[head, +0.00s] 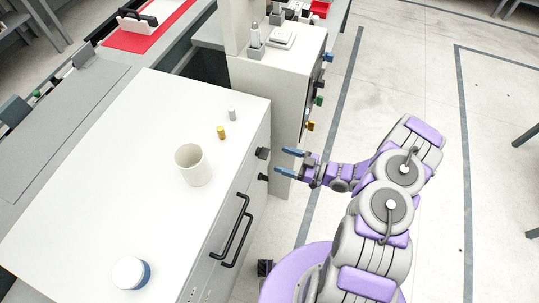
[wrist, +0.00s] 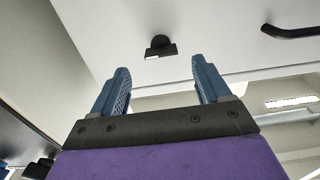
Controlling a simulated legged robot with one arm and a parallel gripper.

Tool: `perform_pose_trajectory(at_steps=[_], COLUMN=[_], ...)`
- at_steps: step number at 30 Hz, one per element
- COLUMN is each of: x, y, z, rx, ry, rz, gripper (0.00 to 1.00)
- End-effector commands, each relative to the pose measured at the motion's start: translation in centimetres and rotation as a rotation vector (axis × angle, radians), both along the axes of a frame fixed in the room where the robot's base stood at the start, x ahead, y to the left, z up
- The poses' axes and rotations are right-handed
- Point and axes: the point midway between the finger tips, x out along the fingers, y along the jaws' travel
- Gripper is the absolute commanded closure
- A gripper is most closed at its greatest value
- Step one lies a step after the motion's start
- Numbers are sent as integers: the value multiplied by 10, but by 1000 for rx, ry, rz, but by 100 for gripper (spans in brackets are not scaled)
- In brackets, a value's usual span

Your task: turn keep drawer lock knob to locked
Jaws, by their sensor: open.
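Two small black knobs, an upper knob (head: 262,153) and a lower knob (head: 264,177), stick out of the white cabinet's front near its far corner. I cannot tell from the head view which is the keep drawer's lock. A black knob (wrist: 160,47) with a flat bar and a pale mark shows in the wrist view, ahead of the fingertips and between them sideways. My gripper (head: 286,161) is open and empty, its blue fingers pointing at the cabinet front, apart from the knobs. In the wrist view my gripper (wrist: 158,80) has a wide gap.
Black drawer handles (head: 238,228) stand out from the white cabinet (head: 100,190); one handle (wrist: 292,32) also shows in the wrist view. A testing machine (head: 285,80) stands beyond. Floor at right is open.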

Motion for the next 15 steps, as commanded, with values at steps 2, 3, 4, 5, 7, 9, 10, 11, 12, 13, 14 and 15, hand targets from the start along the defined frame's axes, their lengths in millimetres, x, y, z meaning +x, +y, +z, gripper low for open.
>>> perform_pose_trajectory(at_steps=[2,3,4,5,7,9,10,11,12,13,14,15], x=[3,5,7,8,10,13,15,16,17,18,19,19], y=[12,17,20,24,32,40,42,44,48,50,51,54], z=[-1,-1,-1,-1,-1,-1,-1,0,0,0,0,0], rx=[1,1,1,1,2,1,1,2,2,2,2,2], ry=[0,-1,-1,0,-2,-1,-1,-2,-2,-2,-2,-2], rz=[5,5,4,3,5,5,4,2,2,2,1,2], gripper=[23,23,23,23,23,23,23,23,23,23,23,23])
